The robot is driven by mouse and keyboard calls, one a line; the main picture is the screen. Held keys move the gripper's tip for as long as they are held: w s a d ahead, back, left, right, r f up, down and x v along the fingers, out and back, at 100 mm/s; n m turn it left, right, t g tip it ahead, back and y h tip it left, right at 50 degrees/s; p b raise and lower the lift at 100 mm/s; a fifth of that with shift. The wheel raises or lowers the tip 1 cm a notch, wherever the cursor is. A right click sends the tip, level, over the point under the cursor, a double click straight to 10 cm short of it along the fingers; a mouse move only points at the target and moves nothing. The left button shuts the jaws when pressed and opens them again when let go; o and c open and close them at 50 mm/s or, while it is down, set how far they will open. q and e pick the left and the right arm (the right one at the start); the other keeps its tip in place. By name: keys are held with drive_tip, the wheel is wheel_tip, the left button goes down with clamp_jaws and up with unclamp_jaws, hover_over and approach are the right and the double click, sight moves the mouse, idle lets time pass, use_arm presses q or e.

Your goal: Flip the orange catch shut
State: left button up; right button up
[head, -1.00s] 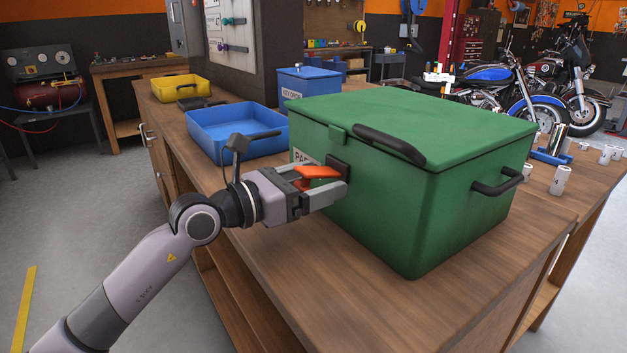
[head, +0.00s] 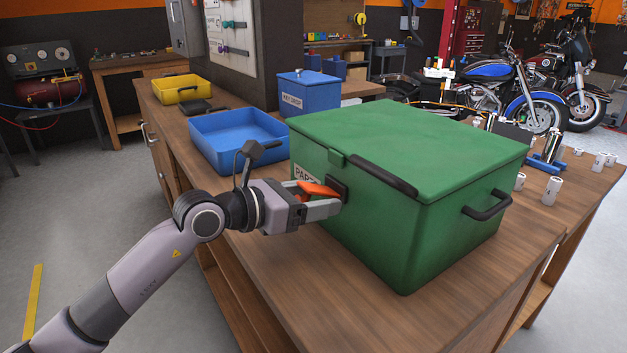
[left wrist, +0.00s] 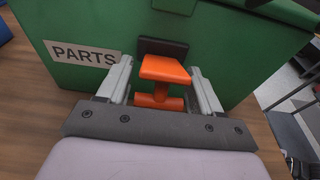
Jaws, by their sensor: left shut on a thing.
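The green box (head: 440,225) marked PARTS stands on the wooden bench with its lid down. The orange catch (head: 318,188) sits on a black plate (head: 338,190) on the box's front, below a green tab on the lid edge. The catch sticks out from the plate toward my wrist in the left wrist view (left wrist: 163,70). My left gripper (head: 322,205) is at the box front, shut on the catch, its fingers on either side of the catch's lower part. My right gripper is in neither view.
A blue tray (head: 235,138) and a yellow tray (head: 176,88) lie to the left on the bench. A blue lidded box (head: 308,93) stands behind. White cylinders (head: 552,190) stand to the right. The bench front (head: 320,290) is clear.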

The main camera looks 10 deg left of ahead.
sight(327, 189)
use_arm(q)
drive_tip(key=r+g+y+p, duration=0.1)
drive_tip(key=p, duration=0.2)
drive_tip(key=shift+r, duration=0.2)
drive_tip(key=shift+w+r+g+y+p, duration=0.1)
drive_tip(key=shift+r+g+y+p, duration=0.1)
drive_tip(key=shift+g+y+p, duration=0.55)
drive_tip(key=shift+w+d+r+g+y, duration=0.1)
drive_tip(key=shift+d+r+g+y, duration=0.1)
drive_tip(key=shift+g+y, duration=0.45)
drive_tip(key=shift+w+d+r+g+y, duration=0.15)
drive_tip(key=shift+r+g+y, duration=0.1)
drive_tip(key=shift+g+y, duration=0.35)
drive_tip(key=shift+w+d+r+g+y, duration=0.1)
drive_tip(key=shift+r+g+y, duration=0.1)
drive_tip(key=shift+g+y, duration=0.4)
drive_tip(key=shift+w+d+r+g+y+p, duration=0.15)
drive_tip(key=shift+g+y+p, duration=0.05)
drive_tip(key=shift+g+y, duration=0.45)
drive_tip(key=shift+w+d+r+g+y+p, duration=0.15)
drive_tip(key=shift+g+y, duration=0.4)
drive_tip(key=shift+y, duration=0.1)
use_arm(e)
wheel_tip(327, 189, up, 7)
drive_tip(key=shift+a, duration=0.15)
use_arm(q)
drive_tip(key=o, duration=0.9)
